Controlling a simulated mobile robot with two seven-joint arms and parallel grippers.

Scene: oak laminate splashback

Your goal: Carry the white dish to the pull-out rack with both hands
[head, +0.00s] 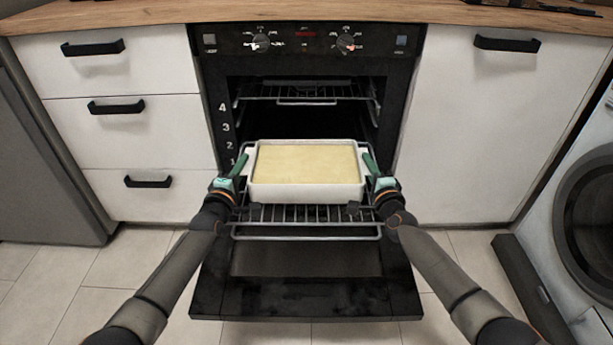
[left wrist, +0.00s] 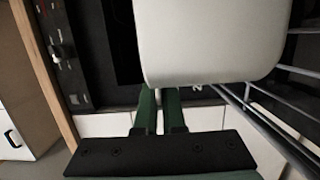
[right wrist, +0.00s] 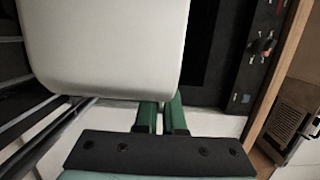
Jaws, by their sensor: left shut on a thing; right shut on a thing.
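The white dish (head: 306,189) with a pale yellow filling is at the pulled-out lower oven rack (head: 305,215), level and in front of the oven opening. I cannot tell whether it touches the wires. My left gripper (head: 238,166) is shut on the dish's left end, and my right gripper (head: 371,163) is shut on its right end. The dish's white wall fills the top of the left wrist view (left wrist: 210,45) and the right wrist view (right wrist: 105,50). The green fingers reach its edge there; their tips are hidden behind it.
The oven door (head: 305,292) hangs open below the rack. A second rack (head: 305,92) sits higher inside the oven. White drawers (head: 125,150) stand to the left, a white cabinet (head: 490,130) to the right, and a washing machine (head: 590,210) at far right.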

